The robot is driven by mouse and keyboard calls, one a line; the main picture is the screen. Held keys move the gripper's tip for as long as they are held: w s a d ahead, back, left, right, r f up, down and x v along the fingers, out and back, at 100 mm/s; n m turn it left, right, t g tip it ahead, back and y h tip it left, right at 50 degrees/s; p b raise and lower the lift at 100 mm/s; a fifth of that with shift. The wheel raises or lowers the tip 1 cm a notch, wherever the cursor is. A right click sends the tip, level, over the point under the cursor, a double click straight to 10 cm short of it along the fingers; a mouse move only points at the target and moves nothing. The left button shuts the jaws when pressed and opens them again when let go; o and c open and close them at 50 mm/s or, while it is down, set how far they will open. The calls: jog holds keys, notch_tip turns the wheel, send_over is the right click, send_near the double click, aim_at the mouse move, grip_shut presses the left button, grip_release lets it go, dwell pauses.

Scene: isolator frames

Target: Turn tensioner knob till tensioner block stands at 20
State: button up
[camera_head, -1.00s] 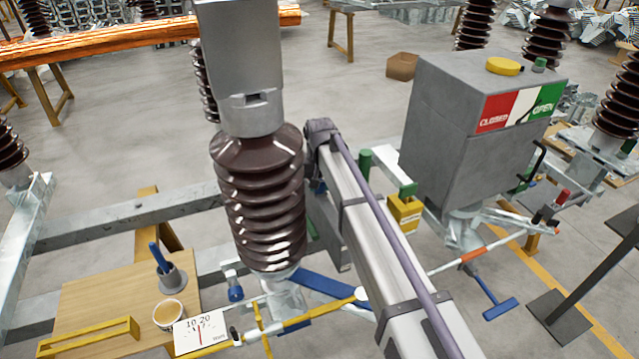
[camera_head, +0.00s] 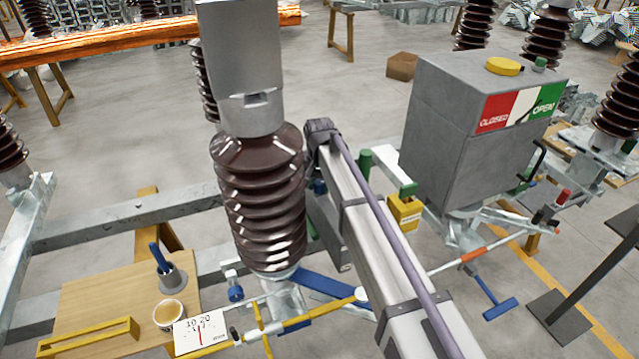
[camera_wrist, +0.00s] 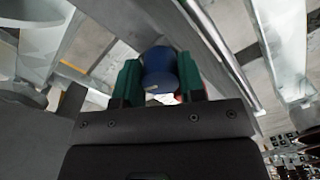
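In the wrist view a blue round knob (camera_wrist: 160,70) with a small pale mark sits between the green fingers of my gripper (camera_wrist: 160,82). The fingers stand close against both its sides and look shut on it. In the head view my gripper is hidden behind my arm and the brown insulator. A white scale card (camera_head: 200,333) at lower left reads 10 and 20 and has a red upright needle near its middle; its smaller print is too small to read. I cannot make out the tensioner block for certain in either view.
A ribbed brown insulator (camera_head: 262,205) stands left of my arm. A grey box (camera_head: 455,130) with CLOSED and OPEN labels is at right. A wooden board (camera_head: 100,290) carries a cup (camera_head: 168,314) and a yellow bracket (camera_head: 85,338). A yellow padlock (camera_head: 405,212) hangs near my arm.

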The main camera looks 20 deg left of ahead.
aim_at(320, 182)
jog(key=o, duration=0.4)
notch_tip(320, 182, up, 11)
jog(key=p, duration=1)
jog(key=shift+w+f+p, duration=0.1)
jog(key=shift+p, duration=0.3)
